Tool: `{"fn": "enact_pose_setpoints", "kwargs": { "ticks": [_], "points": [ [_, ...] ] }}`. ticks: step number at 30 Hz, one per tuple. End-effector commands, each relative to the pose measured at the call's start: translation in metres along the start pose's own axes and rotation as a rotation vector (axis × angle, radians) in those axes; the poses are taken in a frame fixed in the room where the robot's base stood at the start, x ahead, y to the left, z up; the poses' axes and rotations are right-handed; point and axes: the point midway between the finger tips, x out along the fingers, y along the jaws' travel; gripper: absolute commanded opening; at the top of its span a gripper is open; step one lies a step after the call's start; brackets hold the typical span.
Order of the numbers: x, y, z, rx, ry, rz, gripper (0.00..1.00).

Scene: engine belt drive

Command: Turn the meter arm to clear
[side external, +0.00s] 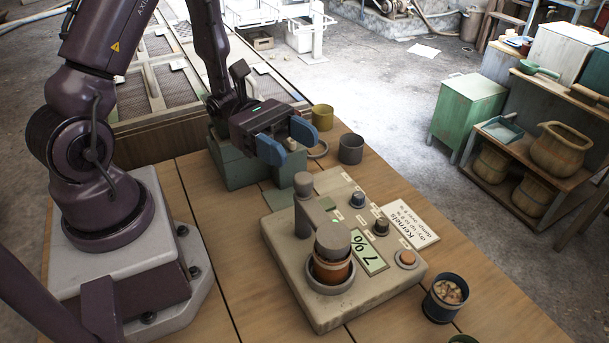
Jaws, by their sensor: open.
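I cannot tell whether head and cup touch. My gripper (286,141) is open and empty, with blue fingers apart. It is behind and above the meter, apart from the post.
Small knobs (380,227) and an orange button (406,259) line the meter's right side. A card (411,224) about kernels lies beside it. A dark tin of kernels (446,297) stands front right. A grey tin (351,149), an olive tin (322,117) and a green block (232,168) are near my gripper.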

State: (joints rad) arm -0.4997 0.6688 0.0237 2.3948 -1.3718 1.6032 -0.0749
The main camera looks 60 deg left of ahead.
Motion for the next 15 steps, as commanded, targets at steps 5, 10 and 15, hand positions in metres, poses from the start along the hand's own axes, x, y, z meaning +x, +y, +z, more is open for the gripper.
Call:
{"fn": "enact_pose_setpoints", "kwargs": {
  "ticks": [5, 10, 15],
  "points": [
    [0.0, -0.001, -0.03, -0.006, 0.001, -0.002, 0.58],
    [0.002, -0.001, -0.053, -0.003, 0.001, -0.003, 0.58],
    [0.024, -0.001, -0.05, 0.003, 0.002, -0.005, 0.58]
  ]
}}
